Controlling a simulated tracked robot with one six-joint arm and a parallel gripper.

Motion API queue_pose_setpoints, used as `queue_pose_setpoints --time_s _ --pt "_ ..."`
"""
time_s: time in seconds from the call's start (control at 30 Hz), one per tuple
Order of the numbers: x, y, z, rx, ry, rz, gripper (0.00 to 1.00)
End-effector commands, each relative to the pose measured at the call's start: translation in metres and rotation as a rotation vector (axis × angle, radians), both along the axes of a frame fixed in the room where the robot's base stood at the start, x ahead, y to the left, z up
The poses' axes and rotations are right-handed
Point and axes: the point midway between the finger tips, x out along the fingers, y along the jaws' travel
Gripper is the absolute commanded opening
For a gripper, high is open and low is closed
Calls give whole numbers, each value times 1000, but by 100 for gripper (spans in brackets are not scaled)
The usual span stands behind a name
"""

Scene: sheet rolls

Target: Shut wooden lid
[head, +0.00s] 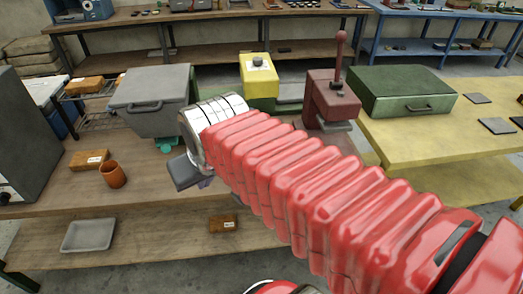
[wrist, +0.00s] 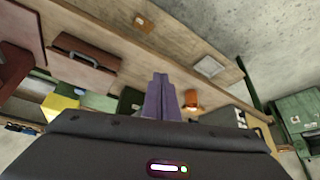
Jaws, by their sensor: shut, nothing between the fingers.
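A brown, wooden-looking case (wrist: 84,66) with a dark handle on its face stands on the wooden bench at the left of the wrist view. I cannot tell how far its lid is open. In the head view it is not seen; my red bellows-covered arm covers much of the bench there. My gripper (wrist: 161,78) shows its purple fingers together and empty, in the middle of the wrist view, to the right of the brown case and apart from it. In the head view only a small purple part of it shows below the silver wrist.
A grey box with a handle (head: 150,92), a yellow device (head: 258,80), a dark red lever machine (head: 330,97) and a green case (head: 402,90) stand around my arm. An orange cup (head: 113,174) is at left. A grey tray (head: 89,235) and small box (head: 223,223) lie lower.

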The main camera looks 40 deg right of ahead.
Motion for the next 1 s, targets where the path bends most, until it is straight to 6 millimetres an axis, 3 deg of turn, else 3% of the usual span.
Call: queue_pose_setpoints --time_s 0.3,0.5,0.6,0.77,1.0 --pt "52 -110 -6 -3 -12 -234 0" --pt "66 -186 -17 -7 -21 -368 0" --pt "68 -214 -22 -11 -26 -413 0" --pt "68 -234 -26 -15 -32 -445 0" --pt "68 -235 -26 -14 -32 -446 0"
